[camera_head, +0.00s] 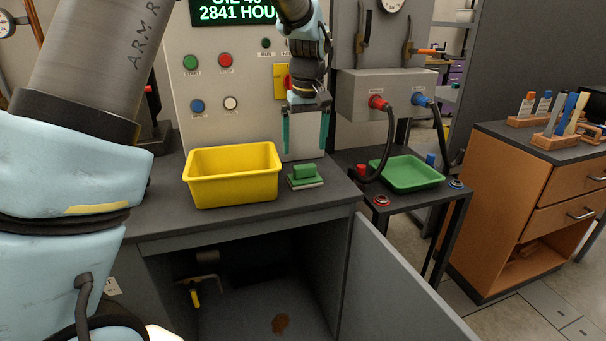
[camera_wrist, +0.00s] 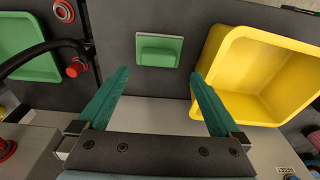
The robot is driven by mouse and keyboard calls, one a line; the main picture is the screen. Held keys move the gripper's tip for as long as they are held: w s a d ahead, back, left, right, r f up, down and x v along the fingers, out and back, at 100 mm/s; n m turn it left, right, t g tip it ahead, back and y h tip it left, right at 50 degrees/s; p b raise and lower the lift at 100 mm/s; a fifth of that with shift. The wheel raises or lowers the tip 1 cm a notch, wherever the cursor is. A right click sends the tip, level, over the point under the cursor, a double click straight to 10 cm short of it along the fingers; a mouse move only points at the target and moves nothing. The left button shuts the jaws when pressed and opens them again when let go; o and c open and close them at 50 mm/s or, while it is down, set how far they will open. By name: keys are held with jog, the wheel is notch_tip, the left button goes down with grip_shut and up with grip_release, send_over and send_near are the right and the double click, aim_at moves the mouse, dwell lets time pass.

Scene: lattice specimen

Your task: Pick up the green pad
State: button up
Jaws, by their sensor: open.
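The green pad (camera_head: 304,174) is a small block with a raised green grip on a flat base. It lies on the dark counter to the right of the yellow bin (camera_head: 232,192). My gripper (camera_head: 306,146) is open, pointing down above the pad and apart from it. In the wrist view the green pad (camera_wrist: 159,50) shows beyond the two teal fingertips (camera_wrist: 159,72), roughly centred between them. Nothing is between the fingers.
The yellow bin (camera_wrist: 212,72) stands close beside one finger. A control panel (camera_head: 225,120) rises behind the counter. A lower side table at right holds a green tray (camera_head: 408,186) and cables with red and blue plugs. A cabinet door (camera_head: 385,285) hangs open below.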

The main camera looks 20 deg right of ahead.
aim_at(305, 165)
jog(key=shift+w+d+f+p, duration=0.15)
jog(key=shift+f+p, duration=0.4)
jog(key=shift+f, duration=1.35)
jog(key=shift+w+d+f+p, duration=0.1)
jog(key=shift+w+f+p, duration=0.3)
jog(key=shift+f, duration=1.45)
jog(key=shift+s, duration=0.15)
jog(key=c, duration=1.3)
notch_tip(305, 165, up, 10)
jog(key=shift+r+b, duration=0.1)
jog(key=shift+b, duration=0.85)
